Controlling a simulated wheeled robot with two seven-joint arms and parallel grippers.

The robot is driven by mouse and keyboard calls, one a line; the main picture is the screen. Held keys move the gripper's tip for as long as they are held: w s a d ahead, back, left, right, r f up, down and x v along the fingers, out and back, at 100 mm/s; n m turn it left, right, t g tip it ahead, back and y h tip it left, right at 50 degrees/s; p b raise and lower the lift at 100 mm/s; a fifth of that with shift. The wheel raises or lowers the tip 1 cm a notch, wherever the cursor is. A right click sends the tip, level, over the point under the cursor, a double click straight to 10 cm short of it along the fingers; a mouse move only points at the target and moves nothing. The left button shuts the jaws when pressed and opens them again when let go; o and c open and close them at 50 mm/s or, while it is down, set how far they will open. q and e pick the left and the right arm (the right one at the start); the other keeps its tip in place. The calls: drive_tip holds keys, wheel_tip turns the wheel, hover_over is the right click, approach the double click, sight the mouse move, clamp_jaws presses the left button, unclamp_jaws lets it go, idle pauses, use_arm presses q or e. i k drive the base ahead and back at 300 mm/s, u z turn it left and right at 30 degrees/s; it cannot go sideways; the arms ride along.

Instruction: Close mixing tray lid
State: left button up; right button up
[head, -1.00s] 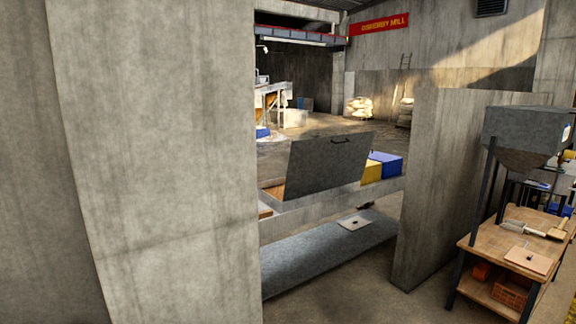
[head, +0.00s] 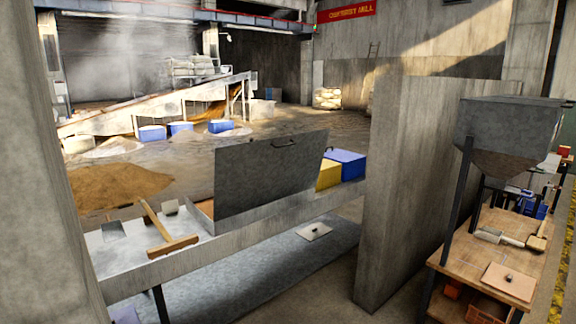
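The mixing tray lid (head: 268,178) is a flat dark grey panel with a small dark handle (head: 283,145) along its top edge. It stands raised and tilted over the right part of the mixing tray (head: 230,238), a long grey trough on legs. Part of the opening behind the lid is hidden by it. Neither of my grippers is in the head view, so I cannot see whether they are open or shut.
A wooden rake (head: 160,232) lies across the tray's left part. Yellow (head: 329,174) and blue (head: 345,163) boxes sit right of the lid. A concrete wall (head: 405,190) stands right of the tray, and a wooden workbench (head: 470,262) with tools beyond it. A concrete pillar (head: 62,210) borders the left.

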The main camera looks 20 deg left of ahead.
sight(251, 175)
drive_tip(key=i, duration=1.1)
drive_tip(key=u, duration=0.65)
drive_tip(key=i, duration=1.35)
drive_tip(key=u, duration=0.75)
drive_tip(key=i, duration=0.8)
drive_tip(key=u, duration=0.7)
